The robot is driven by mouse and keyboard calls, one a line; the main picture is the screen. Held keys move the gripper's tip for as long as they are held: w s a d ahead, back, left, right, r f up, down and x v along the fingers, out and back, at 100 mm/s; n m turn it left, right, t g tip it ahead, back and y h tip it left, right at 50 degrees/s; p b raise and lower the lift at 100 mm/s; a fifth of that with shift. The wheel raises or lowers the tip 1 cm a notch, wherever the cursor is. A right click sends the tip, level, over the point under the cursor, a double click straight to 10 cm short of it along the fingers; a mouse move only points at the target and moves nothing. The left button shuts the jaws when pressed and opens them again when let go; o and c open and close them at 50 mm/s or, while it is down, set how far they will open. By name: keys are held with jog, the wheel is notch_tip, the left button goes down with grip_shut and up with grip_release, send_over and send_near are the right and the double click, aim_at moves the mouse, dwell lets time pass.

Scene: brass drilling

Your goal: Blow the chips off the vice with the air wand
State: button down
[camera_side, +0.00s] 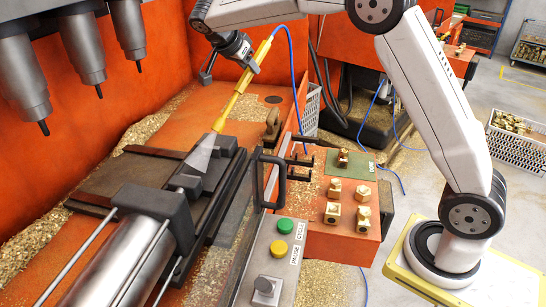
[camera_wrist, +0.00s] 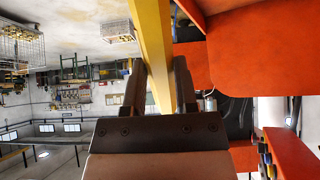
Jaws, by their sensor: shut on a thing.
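My gripper (camera_side: 252,66) is shut on the yellow air wand (camera_side: 236,100), which also runs between the two fingers in the wrist view (camera_wrist: 152,45). The wand slopes down to the left, with a blue hose at its upper end. Its tip is just above the vice (camera_side: 226,146). A pale, see-through cone spreads from the tip over the vice jaws. The vice has dark jaws and a steel cylinder (camera_side: 120,268) towards the front. Brass chips (camera_side: 150,128) lie in heaps behind the vice and at its left. The cone partly veils the jaws, so I cannot tell whether chips lie there.
Drill spindles (camera_side: 82,48) hang at the upper left. A clear guard with a black handle (camera_side: 283,193) stands right of the vice. A control panel with a green button (camera_side: 285,226) is in front. Several brass fittings (camera_side: 333,213) stand on the orange table at the right.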

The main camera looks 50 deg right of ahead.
jog(key=shift+r, duration=1.3)
jog(key=s+d+f+n+y, duration=0.2)
jog(key=s+d+f+y, duration=0.2)
jog(key=d+f, duration=0.3)
jog(key=s+d+f+n+y, duration=0.3)
jog(key=s+d+f+y, duration=0.1)
jog(key=d+f, duration=0.3)
jog(key=shift+s+d+f, duration=0.35)
jog(key=shift+d, duration=0.85)
